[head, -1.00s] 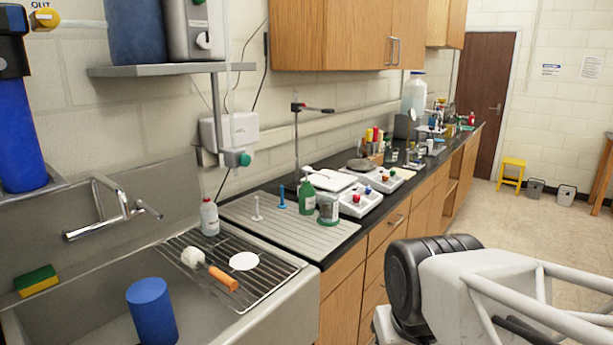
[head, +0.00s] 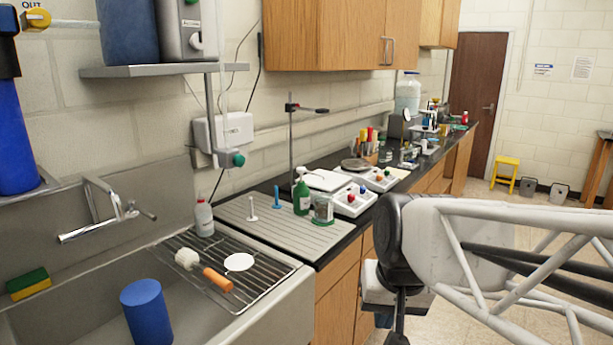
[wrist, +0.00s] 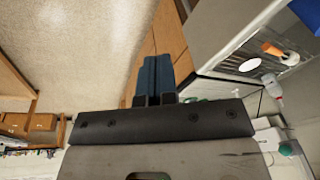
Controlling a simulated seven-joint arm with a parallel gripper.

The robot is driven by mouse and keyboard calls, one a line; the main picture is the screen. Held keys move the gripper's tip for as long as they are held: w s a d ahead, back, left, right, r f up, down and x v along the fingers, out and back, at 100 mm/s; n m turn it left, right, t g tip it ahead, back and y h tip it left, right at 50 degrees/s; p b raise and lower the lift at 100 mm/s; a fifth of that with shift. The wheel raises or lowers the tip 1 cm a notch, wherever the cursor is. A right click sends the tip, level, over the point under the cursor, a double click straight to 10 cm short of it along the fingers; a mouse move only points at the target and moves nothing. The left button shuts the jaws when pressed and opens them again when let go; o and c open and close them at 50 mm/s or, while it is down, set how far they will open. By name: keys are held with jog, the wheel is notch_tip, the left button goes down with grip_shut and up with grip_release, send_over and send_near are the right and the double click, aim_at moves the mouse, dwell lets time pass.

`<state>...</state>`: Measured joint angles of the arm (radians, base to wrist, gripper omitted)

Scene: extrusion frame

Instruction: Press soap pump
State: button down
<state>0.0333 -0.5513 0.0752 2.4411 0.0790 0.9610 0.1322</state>
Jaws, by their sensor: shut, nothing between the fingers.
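A green bottle with a white pump top (head: 302,196) stands upright on the ribbed drainboard, beside a clear jar in the head view; it looks like the soap pump. In the wrist view, a bit of green shows just past the gripper body, but I cannot tell if it is this bottle. My gripper (wrist: 153,76) has blue fingers, shut together and empty. It hangs in front of the wooden cabinets over the floor, well apart from the bottle. In the head view my arm comes in from the right, and the fingers are mostly out of sight at the bottom.
The sink (head: 285,312) lies left, with a rack (head: 262,287) holding a brush and white disc. A wall unit (head: 222,134) hangs above.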

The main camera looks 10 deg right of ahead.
jog(key=w+d+r+m+y, duration=0.1)
jog(key=w+r+m+y, duration=0.2)
jog(key=w, duration=0.8)
jog(key=w+d+r+m, duration=0.1)
jog(key=w+r+m, duration=0.3)
jog(key=w, duration=0.6)
jog(key=w+d+r+m+y, duration=0.15)
jog(key=w+m, duration=0.35)
jog(key=w, duration=0.6)
jog(key=w+d+m+t+y, duration=0.1)
jog(key=w+d+m, duration=0.2)
jog(key=w, duration=0.6)
jog(key=w+d+f+m+t+y, duration=0.1)
jog(key=w+d+m+y, duration=0.1)
jog(key=w, duration=0.8)
jog(key=w+d+m+t+y, duration=0.1)
jog(key=w+d+m, duration=0.4)
jog(key=w, duration=0.4)
jog(key=shift+w+d+f, duration=0.25)
jog(key=shift+d+f, duration=0.05)
jog(key=shift+d, duration=0.5)
jog(key=x, duration=1.4)
jog(key=shift+r, duration=0.15)
jog(key=shift+a, duration=0.1)
